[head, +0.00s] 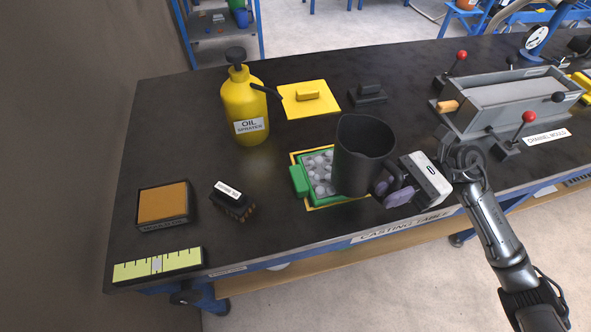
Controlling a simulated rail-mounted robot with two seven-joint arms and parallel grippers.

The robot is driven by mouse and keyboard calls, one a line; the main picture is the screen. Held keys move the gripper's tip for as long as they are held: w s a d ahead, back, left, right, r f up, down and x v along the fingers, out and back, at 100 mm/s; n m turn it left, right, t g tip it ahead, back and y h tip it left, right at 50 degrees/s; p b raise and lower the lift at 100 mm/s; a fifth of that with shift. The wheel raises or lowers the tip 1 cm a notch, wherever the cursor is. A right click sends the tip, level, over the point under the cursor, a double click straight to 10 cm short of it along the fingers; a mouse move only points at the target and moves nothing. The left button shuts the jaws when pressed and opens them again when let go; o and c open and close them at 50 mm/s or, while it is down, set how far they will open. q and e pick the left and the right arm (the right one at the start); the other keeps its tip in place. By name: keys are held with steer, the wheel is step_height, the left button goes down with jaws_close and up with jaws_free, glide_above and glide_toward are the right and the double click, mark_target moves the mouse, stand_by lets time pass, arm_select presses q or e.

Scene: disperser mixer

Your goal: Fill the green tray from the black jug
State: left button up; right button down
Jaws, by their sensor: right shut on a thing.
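The black jug (363,150) stands upright over the right part of the green tray (299,181) and hides that part. I cannot tell whether the jug touches the tray. The visible part of the tray has rows of round grey hollows, and the tray lies within a yellow outline on the table. My right gripper (391,186) is at the jug's lower right side and is shut on it. The jug's inside looks dark, and its contents cannot be seen. No stream shows between jug and tray. My left gripper is not in view.
A yellow oil sprayer (243,108) stands behind the tray, with a yellow plate with a handle (309,98) beside it. A brush (232,201) and a brown pad (164,206) lie left. The channel mould (508,98) with red-knobbed levers stands right. The dark table is clear at left rear.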

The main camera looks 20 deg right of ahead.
mark_target(399, 180)
steer(key=shift+r, duration=0.15)
steer(key=shift+r+p, duration=0.5)
steer(key=shift+r, duration=0.65)
steer(key=shift+r+p, duration=0.3)
steer(key=shift+r, duration=0.5)
